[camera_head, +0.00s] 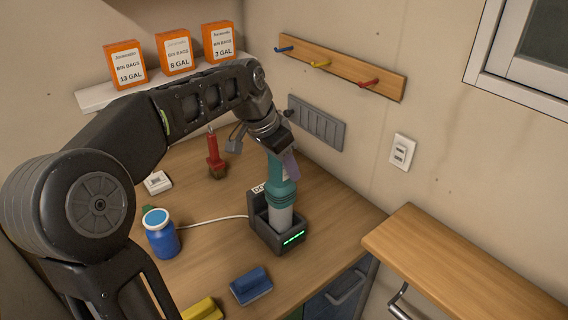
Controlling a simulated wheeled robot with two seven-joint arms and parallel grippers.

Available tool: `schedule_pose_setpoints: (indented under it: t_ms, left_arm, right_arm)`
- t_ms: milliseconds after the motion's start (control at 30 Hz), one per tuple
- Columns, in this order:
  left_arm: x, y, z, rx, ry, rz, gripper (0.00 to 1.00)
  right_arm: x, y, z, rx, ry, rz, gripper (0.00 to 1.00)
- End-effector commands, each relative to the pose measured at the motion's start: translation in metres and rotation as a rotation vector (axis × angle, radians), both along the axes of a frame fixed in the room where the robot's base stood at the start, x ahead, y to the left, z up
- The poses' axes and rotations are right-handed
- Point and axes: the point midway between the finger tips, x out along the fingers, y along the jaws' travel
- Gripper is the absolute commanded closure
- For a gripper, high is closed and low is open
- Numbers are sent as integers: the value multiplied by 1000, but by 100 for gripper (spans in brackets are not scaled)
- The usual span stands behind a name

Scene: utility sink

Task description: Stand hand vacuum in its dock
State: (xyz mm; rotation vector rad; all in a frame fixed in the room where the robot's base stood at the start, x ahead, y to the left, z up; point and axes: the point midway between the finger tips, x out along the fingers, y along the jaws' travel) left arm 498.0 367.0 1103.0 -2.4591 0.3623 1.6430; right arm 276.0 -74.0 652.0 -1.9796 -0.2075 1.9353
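The hand vacuum (282,195), with a teal body and a pale grey lower end, stands upright with its lower end in the dark dock (277,239). The dock sits on the wooden counter, and a row of green lights glows on its front. My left gripper (263,152) is at the vacuum's top, coming from above and behind. Its fingers look spread, one grey finger standing off to the left and clear of the vacuum. The wrist hides the vacuum's top, so contact there is unclear. My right gripper is not in view.
A blue jar (161,238) stands left of the dock, with a white cable behind it. A blue brush or sponge (251,286) and a yellow one (203,310) lie in front. A red-handled brush (215,158) stands behind. A wooden ledge (460,265) juts out at right.

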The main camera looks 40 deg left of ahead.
Motion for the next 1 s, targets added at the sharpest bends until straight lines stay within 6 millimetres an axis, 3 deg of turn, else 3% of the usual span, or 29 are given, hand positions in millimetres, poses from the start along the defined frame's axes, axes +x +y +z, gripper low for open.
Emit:
schedule_pose_setpoints:
  t_ms: [200, 600, 767, 1000]
  left_arm:
    - [0, 0, 0, 0, 0, 0, 36]
    - [-1, 1, 8, 1, -1, 0, 36]
    - [-9, 3, 29, 1, -3, 1, 36]
    - [-27, 9, 76, 1, -6, 1, 36]
  right_arm:
    - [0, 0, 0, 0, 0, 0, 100]
    - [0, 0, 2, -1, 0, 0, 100]
    - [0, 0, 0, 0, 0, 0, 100]
    - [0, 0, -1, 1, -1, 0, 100]
